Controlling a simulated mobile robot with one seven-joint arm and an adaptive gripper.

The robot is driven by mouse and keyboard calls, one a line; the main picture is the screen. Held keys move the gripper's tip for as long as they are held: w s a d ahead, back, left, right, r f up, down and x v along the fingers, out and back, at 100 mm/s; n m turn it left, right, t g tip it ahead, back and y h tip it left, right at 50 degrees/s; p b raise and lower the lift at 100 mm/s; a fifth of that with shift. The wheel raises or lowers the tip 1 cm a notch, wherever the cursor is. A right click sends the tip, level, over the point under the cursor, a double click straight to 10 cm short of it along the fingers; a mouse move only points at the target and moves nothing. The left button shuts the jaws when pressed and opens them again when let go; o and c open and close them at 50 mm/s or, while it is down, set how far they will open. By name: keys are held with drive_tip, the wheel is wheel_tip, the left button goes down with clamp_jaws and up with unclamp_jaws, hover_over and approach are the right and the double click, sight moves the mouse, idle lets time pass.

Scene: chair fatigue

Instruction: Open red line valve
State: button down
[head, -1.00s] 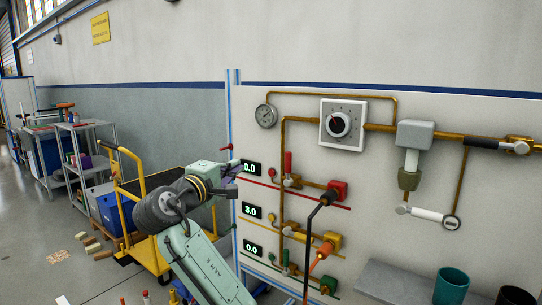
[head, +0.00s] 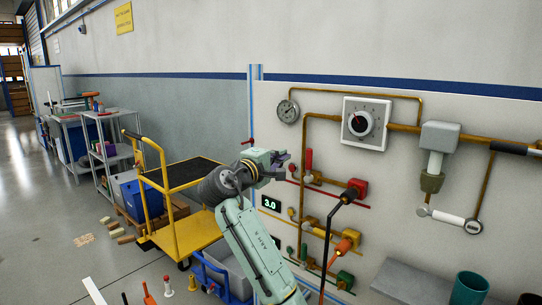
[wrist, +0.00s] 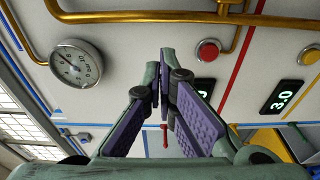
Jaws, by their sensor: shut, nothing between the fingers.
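My gripper (head: 287,156) is just left of the lever in the head view and hides the display there. No contact with the lever shows. In the wrist view my gripper's (wrist: 165,62) purple-padded fingers meet near their tips, with nothing between them. A round red button (wrist: 207,52) sits beyond them near a display (wrist: 204,92). I cannot make out the lever in the wrist view.
A pressure gauge (head: 288,111) and a dial box (head: 365,124) are on the panel above. A lower display (head: 271,204) reads 3.0. Orange (head: 344,246) and green (head: 345,280) parts sit lower. A yellow cart (head: 172,205) stands left. Open floor lies further left.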

sight(309, 164)
drive_tip(key=shift+w+d+r+p, duration=0.1)
drive_tip(key=shift+w+d+p, duration=0.25)
drive_tip(key=shift+w+d, duration=0.45)
drive_tip(key=s+d, duration=0.2)
drive_tip(key=shift+s+p, duration=0.35)
